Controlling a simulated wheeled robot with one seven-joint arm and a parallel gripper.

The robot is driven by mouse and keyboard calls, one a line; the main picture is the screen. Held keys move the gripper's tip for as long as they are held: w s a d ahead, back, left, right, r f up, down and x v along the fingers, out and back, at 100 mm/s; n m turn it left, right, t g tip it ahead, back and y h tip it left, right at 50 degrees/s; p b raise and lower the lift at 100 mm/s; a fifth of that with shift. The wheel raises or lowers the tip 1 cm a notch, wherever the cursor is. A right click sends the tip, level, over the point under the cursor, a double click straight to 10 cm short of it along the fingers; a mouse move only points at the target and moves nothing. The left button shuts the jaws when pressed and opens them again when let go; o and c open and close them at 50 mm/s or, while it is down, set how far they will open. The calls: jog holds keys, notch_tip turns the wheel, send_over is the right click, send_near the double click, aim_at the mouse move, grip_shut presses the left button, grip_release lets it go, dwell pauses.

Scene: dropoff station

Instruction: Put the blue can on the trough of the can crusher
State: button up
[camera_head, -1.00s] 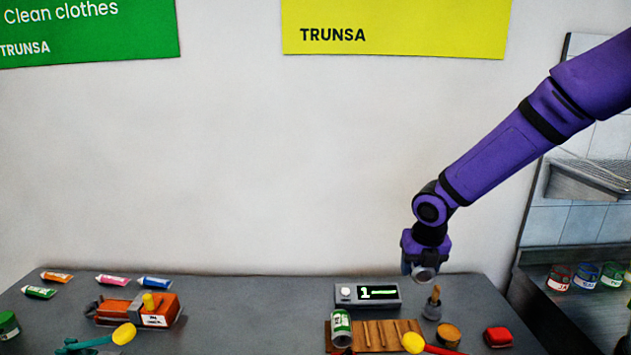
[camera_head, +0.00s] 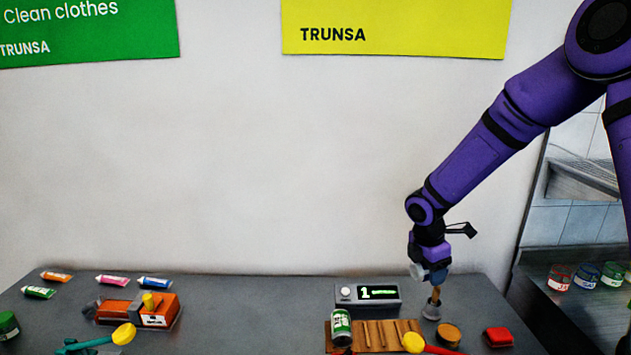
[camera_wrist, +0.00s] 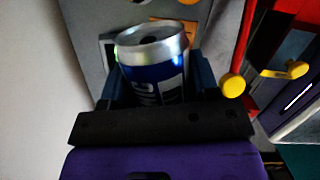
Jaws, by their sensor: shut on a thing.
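My gripper (camera_head: 434,272) is shut on the blue can (camera_wrist: 155,78), held in the air above the back right of the table. In the wrist view the can shows its silver top rim and blue side between the fingers. In the head view only a small pale end of it shows at the gripper. A red lever with a yellow knob (camera_head: 413,343) and a teal lever with a yellow knob (camera_head: 124,334) stand at the table's front edge. They look like crusher handles; the bodies and any trough are cut off below.
A green can (camera_head: 341,327) stands at the left of a slatted wooden board (camera_head: 375,335). A display box (camera_head: 367,294), a brush in a holder (camera_head: 432,309), a round brown tin (camera_head: 449,334) and a red block (camera_head: 498,337) are near. The table's middle (camera_head: 255,310) is clear.

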jog(key=w+d+m+g, duration=0.1)
jog(key=m, duration=0.6)
jog(key=w+d+f+m+g+y, duration=0.1)
jog(key=m, duration=0.6)
jog(key=w+d+m+y, duration=0.1)
jog(key=m, duration=0.6)
jog(key=shift+d+f+g, duration=0.15)
jog(key=shift+f+g, duration=0.2)
jog(key=shift+g, duration=0.05)
jog(key=shift+s, duration=0.15)
